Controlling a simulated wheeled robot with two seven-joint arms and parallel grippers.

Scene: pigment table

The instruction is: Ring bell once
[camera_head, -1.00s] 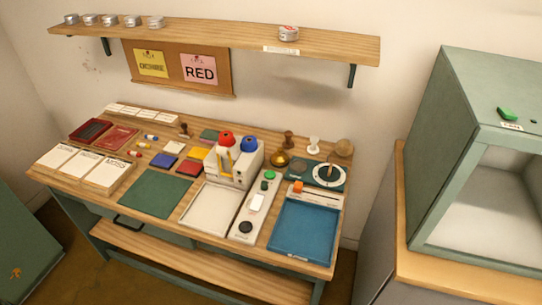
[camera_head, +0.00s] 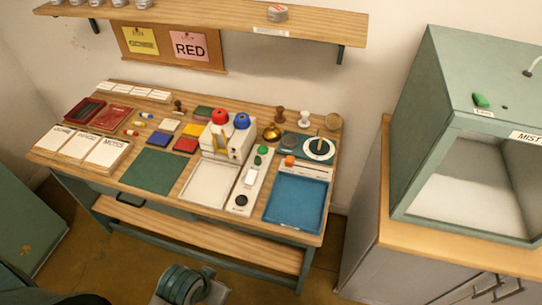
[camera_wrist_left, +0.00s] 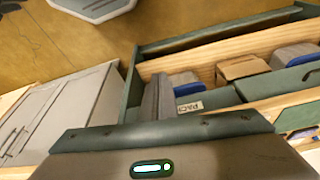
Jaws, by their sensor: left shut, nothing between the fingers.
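A small gold bell (camera_head: 271,132) stands at the back right of the wooden table in the head view, just right of the white machine with red and blue knobs (camera_head: 226,142). Nothing of mine is near it. My left gripper (camera_wrist_left: 160,98) shows in the left wrist view, its grey fingers shut together and empty. It is away from the bell, which that view does not show. Part of my arm shows at the bottom of the head view. My right gripper is not in view.
Wooden stamps (camera_head: 280,116), a round dial (camera_head: 318,148) and a blue tray (camera_head: 296,204) crowd around the bell's side of the table. A wall shelf (camera_head: 220,18) hangs above. A green booth (camera_head: 440,130) stands right. The left wrist view shows boxes (camera_wrist_left: 243,68) and a grey cabinet (camera_wrist_left: 60,115).

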